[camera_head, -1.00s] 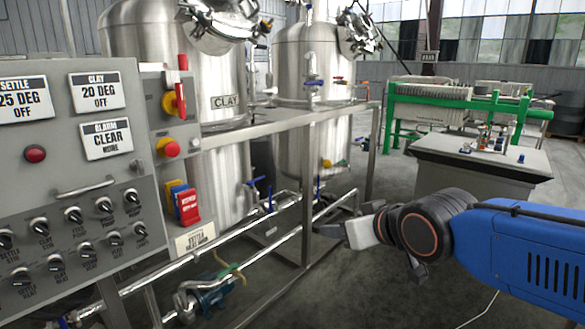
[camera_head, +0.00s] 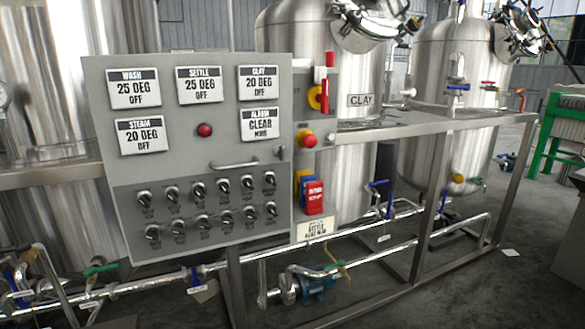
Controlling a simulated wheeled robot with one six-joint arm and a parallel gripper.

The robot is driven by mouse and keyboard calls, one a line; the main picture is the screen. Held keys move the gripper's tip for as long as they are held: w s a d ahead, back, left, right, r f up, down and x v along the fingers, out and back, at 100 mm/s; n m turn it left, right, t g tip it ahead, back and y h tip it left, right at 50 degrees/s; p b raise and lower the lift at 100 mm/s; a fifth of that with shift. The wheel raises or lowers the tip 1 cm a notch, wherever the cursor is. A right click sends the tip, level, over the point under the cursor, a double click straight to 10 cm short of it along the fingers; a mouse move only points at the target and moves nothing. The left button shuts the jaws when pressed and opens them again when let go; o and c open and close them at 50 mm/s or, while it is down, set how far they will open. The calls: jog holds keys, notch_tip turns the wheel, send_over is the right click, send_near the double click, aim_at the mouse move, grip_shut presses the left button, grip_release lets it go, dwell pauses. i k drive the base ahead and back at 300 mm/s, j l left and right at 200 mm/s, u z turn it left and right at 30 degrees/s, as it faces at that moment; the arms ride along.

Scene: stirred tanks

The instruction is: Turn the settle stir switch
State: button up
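The grey control panel (camera_head: 215,155) stands left of centre with two rows of small black rotary knobs on its lower part. The settle stir switch (camera_head: 171,194) appears to be the second knob from the left in the upper row. Its label is too small to read now, but the earlier view shows it. The settle display (camera_head: 200,84) above reads 25 DEG OFF. My gripper is not in view.
Steel tanks stand behind. Pipes and a blue pump (camera_head: 318,287) run low in front. Floor is open at lower right.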

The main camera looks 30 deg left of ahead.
aim_at(172, 195)
jog(key=u, duration=0.4)
jog(key=i+j+u, duration=0.1)
jog(key=u, duration=0.75)
jog(key=i+u, duration=0.1)
jog(key=u, duration=0.3)
